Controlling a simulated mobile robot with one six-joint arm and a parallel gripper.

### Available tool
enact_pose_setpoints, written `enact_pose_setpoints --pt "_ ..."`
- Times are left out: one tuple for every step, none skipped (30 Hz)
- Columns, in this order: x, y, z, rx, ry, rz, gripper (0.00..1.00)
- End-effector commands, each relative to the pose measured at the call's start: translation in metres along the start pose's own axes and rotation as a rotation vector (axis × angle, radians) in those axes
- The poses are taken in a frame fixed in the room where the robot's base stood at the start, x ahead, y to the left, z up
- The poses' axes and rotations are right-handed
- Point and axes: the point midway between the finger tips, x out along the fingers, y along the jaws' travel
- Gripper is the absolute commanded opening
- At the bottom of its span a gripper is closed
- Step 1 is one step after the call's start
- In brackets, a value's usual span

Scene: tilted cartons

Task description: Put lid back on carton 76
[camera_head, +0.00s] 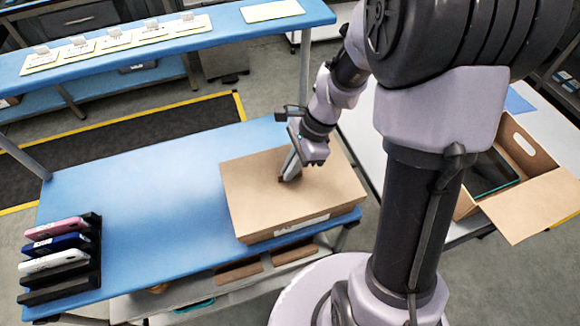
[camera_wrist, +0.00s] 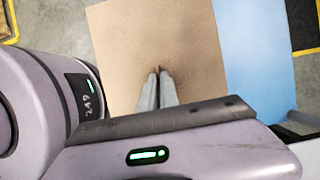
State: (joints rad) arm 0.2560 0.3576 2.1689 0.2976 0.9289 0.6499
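A brown carton (camera_head: 285,226) sits on the blue table with a flat brown lid (camera_head: 325,185) over its top. A white label strip is on its front side; its number is not readable. The lid's plain top fills the upper middle of the wrist view (camera_wrist: 125,40). My gripper (camera_head: 287,177) reaches down to the middle of the lid. Its two fingers (camera_wrist: 158,74) are close together there, and a small dark brown bit shows at their tips. It looks like a tab of the lid pinched between them. The carton's inside is hidden.
A black rack (camera_head: 92,262) with several phone-like boxes stands at the table's left end. An open carton (camera_head: 535,200) with a dark item inside is on the white table at right. A raised blue shelf (camera_head: 130,50) runs behind. The table's middle left is clear.

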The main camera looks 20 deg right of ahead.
Motion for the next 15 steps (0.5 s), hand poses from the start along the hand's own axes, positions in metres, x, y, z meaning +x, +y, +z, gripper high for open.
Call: enact_pose_setpoints --pt "-0.0001 0.0000 0.0000 0.000 0.000 0.000 0.00" --pt "-0.0001 0.0000 0.0000 0.000 0.000 0.000 0.00" --pt "-0.0001 0.0000 0.0000 0.000 0.000 0.000 0.00" --pt "-0.0001 0.0000 0.0000 0.000 0.000 0.000 0.00" --pt "0.0000 0.0000 0.0000 0.000 0.000 0.000 0.00" --pt "0.0000 0.0000 0.0000 0.000 0.000 0.000 0.00" --pt "0.0001 0.0000 -0.0001 0.000 0.000 0.000 0.00" --pt "0.0003 0.0000 -0.0001 0.000 0.000 0.000 0.00" --pt "0.0006 0.0000 -0.0003 0.000 0.000 0.000 0.00" --pt "0.0009 0.0000 -0.0004 0.000 0.000 0.000 0.00" --pt "0.0013 0.0000 -0.0005 0.000 0.000 0.000 0.00" --pt "0.0018 0.0000 -0.0007 0.000 0.000 0.000 0.00" --pt "0.0021 0.0000 -0.0009 0.000 0.000 0.000 0.00" --pt "0.0025 0.0000 -0.0010 0.000 0.000 0.000 0.00" --pt "0.0030 0.0001 -0.0012 0.000 0.000 0.000 0.00"
